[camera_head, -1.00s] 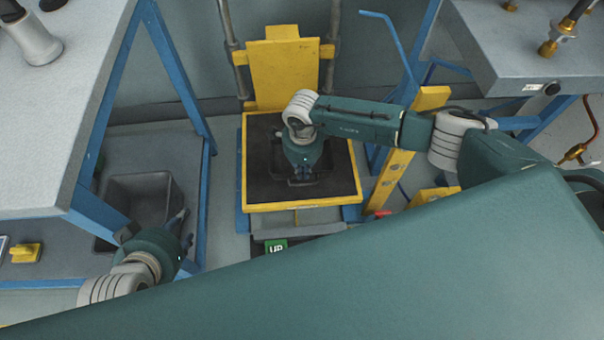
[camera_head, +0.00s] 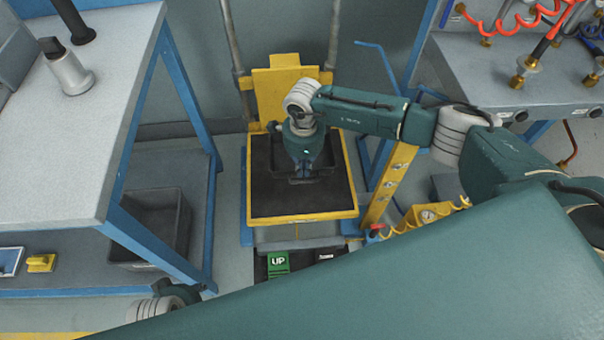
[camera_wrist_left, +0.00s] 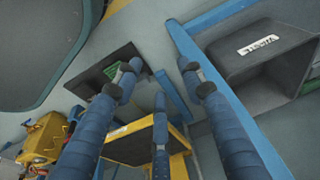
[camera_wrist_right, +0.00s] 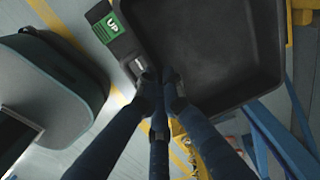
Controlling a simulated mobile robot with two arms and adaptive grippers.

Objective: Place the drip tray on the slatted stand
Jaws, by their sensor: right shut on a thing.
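The drip tray is a dark, shallow rectangular pan (camera_wrist_right: 215,50). My right gripper (camera_wrist_right: 162,82) is shut on its near edge. In the head view the tray (camera_head: 325,174) hangs below my right gripper (camera_head: 303,174), over the black top of a yellow-edged lift; I cannot tell how high above it. Its outline is hard to pick out against the black. My left gripper is mostly cut off at the bottom of the head view. In the left wrist view its fingers (camera_wrist_left: 160,78) are spread and empty. I cannot make out a slatted stand in any view.
The yellow-edged lift platform (camera_head: 262,205) has a green UP pedal (camera_head: 278,262) in front. A grey workbench (camera_head: 75,130) with blue legs stands left, with a dark bin (camera_head: 140,262) beneath. Another bench (camera_head: 480,85) with coiled red hoses stands right. A yellow post (camera_head: 388,185) borders the lift.

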